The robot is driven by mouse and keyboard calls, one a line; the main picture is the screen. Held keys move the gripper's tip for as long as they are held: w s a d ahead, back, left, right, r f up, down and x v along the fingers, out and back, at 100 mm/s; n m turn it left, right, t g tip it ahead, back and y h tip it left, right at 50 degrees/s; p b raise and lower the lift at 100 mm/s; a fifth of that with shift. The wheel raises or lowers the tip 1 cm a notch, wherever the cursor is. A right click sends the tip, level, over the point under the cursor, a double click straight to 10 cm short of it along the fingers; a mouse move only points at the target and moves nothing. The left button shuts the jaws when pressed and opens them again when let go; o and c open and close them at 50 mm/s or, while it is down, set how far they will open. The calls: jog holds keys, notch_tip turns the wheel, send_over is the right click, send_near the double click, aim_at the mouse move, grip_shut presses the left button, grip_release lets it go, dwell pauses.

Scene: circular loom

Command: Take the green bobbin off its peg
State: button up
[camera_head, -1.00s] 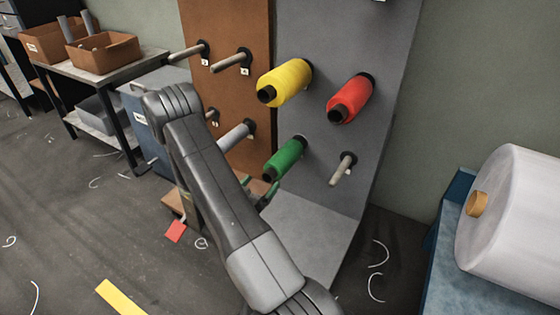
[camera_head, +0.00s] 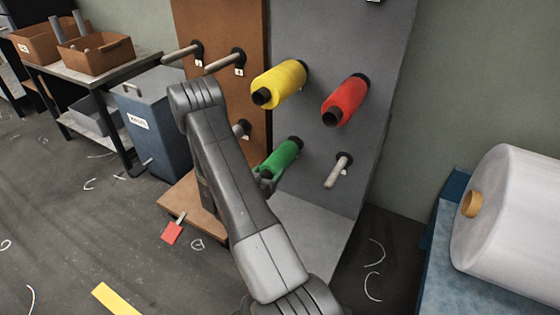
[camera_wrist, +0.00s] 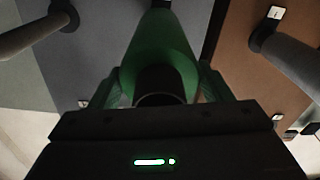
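The green bobbin (camera_head: 280,157) is on its peg at the lower part of the grey panel, with its near end toward my arm. My gripper (camera_head: 266,178) is at that near end, partly hidden behind my arm. In the wrist view the green bobbin (camera_wrist: 160,48) points at the camera, its dark core end close to the palm. The fingers of my gripper (camera_wrist: 160,88) stand open on either side of the bobbin's near end; contact is hard to tell in the dim light.
A yellow bobbin (camera_head: 279,84) is above the green one and a red bobbin (camera_head: 345,100) is to the upper right. A bare peg (camera_head: 338,170) sticks out to the right. The brown panel (camera_head: 222,25) carries more pegs. A large white roll (camera_head: 515,215) stands at right.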

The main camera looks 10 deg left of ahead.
jog(key=c, duration=1.2)
